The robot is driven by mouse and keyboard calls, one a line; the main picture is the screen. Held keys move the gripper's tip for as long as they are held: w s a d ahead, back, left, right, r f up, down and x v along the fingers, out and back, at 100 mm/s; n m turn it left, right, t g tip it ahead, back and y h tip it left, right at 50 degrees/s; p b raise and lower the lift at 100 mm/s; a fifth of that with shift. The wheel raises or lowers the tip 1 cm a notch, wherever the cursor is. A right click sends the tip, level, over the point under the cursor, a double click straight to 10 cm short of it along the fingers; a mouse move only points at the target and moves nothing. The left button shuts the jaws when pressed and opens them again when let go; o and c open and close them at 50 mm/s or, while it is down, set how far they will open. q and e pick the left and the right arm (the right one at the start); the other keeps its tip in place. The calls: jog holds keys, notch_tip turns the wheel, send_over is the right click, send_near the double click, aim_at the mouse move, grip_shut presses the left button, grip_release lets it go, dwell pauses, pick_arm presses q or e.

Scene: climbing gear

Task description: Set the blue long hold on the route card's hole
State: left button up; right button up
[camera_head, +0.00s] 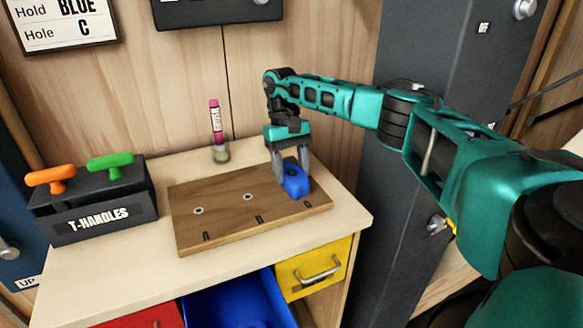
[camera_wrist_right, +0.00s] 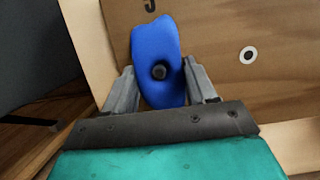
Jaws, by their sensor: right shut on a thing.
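The blue long hold (camera_head: 294,181) is between the fingers of my right gripper (camera_head: 291,172), at the right end of the wooden board (camera_head: 225,221). In the right wrist view the hold (camera_wrist_right: 152,50) shows a dark round bolt spot, and the gripper fingers (camera_wrist_right: 161,85) close on its two sides. The hold is at or just above the board; I cannot tell if it touches. Two holes show bare, at the board's left (camera_head: 198,211) and middle (camera_head: 247,197); any hole under the hold is hidden. The route card (camera_head: 65,22) reads Hold BLUE, Hole C. My left gripper is out of view.
A black T-HANDLES box (camera_head: 98,212) with an orange handle (camera_head: 50,178) and a green handle (camera_head: 110,164) stands left of the board. A pink marker (camera_head: 215,122) stands in a glass behind it.

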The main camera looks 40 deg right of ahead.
jog(key=o, duration=1.2)
jog(key=shift+f, duration=0.1)
jog(key=v, duration=1.2)
jog(key=shift+p, duration=0.45)
